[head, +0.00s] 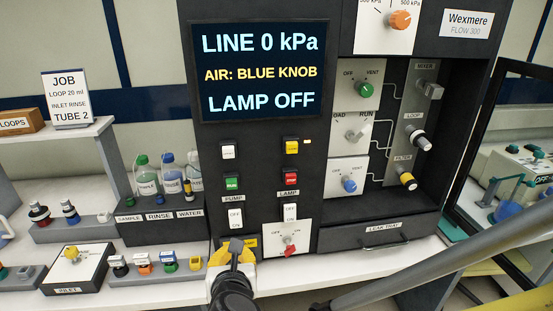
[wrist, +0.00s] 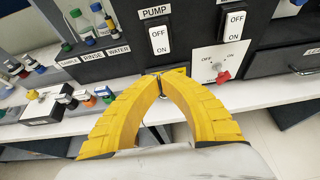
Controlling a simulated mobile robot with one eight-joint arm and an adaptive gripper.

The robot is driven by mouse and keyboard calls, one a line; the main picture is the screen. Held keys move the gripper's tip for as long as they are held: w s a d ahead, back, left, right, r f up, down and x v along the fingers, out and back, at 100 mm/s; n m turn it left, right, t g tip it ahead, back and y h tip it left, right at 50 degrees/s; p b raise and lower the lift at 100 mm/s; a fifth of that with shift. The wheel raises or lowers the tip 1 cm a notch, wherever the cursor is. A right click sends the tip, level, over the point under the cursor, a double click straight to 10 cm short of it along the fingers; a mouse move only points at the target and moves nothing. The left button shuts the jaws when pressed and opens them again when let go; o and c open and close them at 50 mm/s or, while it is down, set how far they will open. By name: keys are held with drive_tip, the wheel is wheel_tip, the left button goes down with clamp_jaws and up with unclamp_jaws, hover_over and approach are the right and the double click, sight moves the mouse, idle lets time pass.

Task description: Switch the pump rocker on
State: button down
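The pump rocker (head: 235,217) is a white switch under the PUMP label, with OFF at its top and ON at its bottom. It also shows in the wrist view (wrist: 160,40), upright on the dark panel. I cannot tell which way it is tipped. My gripper (head: 235,246) is just below the rocker, apart from it as far as I can see. In the wrist view the yellow fingers of my gripper (wrist: 160,74) meet at their tips, with nothing seen between them. A similar white lamp rocker (head: 290,212) is to the right.
A red knob (head: 289,250) on a white plate is right of my gripper. A screen (head: 260,73) reads "LINE 0 kPa", "AIR: BLUE KNOB" and "LAMP OFF". The blue knob (head: 350,185) is farther right. Bottles (head: 167,172) and small fittings stand left.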

sight(235, 219)
drive_tip(key=r+b+x, duration=0.1)
drive_tip(key=b+x, duration=0.1)
drive_tip(key=x, duration=0.8)
drive_tip(key=shift+w, duration=0.3)
drive_tip(key=shift+f, duration=0.1)
drive_tip(key=shift+w+a+f, duration=0.15)
drive_tip(key=shift+w+f, duration=0.15)
drive_tip(key=shift+w, duration=0.25)
drive_tip(key=shift+r, duration=0.15)
